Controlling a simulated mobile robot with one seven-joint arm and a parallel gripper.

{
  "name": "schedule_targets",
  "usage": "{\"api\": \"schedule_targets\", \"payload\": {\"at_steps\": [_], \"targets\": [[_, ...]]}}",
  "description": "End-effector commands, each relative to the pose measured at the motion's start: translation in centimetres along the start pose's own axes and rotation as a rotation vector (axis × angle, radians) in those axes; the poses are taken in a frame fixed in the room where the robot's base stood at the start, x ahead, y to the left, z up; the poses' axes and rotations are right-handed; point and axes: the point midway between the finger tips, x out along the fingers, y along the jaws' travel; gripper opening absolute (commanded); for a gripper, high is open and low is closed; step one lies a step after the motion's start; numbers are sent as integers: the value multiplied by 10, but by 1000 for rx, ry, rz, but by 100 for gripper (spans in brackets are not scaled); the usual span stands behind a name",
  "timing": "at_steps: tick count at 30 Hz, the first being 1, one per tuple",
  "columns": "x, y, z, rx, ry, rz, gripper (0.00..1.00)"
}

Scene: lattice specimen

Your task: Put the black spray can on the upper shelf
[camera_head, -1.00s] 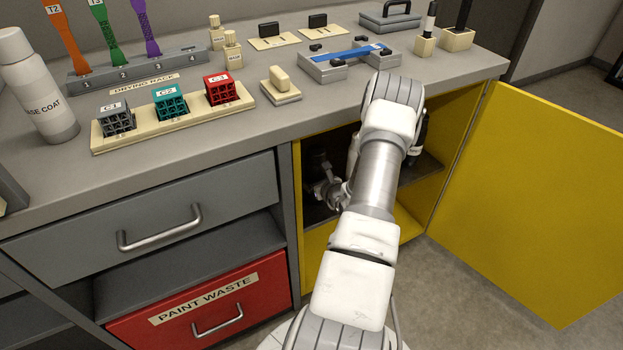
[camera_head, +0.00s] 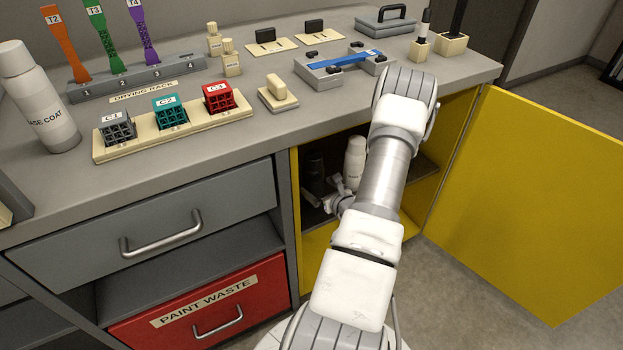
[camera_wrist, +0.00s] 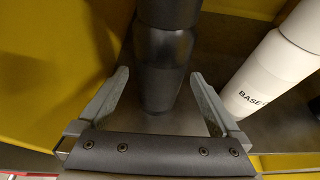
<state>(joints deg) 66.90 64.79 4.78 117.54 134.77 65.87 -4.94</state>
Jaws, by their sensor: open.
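The black spray can (camera_head: 316,172) stands upright on the dark shelf board (camera_head: 428,168) in the open yellow cabinet, at its left side. In the wrist view the can (camera_wrist: 165,62) is straight ahead, in line with the gap between my fingers; its top is out of the picture. My gripper (camera_wrist: 160,80) is open, one finger to each side of the can's lower part, with visible gaps. In the head view my gripper (camera_head: 329,190) is small, at the cabinet's front, right of and below the can.
A white base coat can (camera_head: 354,160) stands to the right of the black can, also close to my right finger in the wrist view (camera_wrist: 275,75). The cabinet's yellow left wall (camera_wrist: 50,60) is close on the left. The yellow door (camera_head: 530,200) is swung open right.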

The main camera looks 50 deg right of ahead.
Motion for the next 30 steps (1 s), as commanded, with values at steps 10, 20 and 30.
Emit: {"api": "schedule_targets", "payload": {"at_steps": [10,20,30], "targets": [[-48,0,1,0,0,-1,100],[-50,0,0,0,0,-1,100],[-50,0,0,-2,1,0,100]]}}
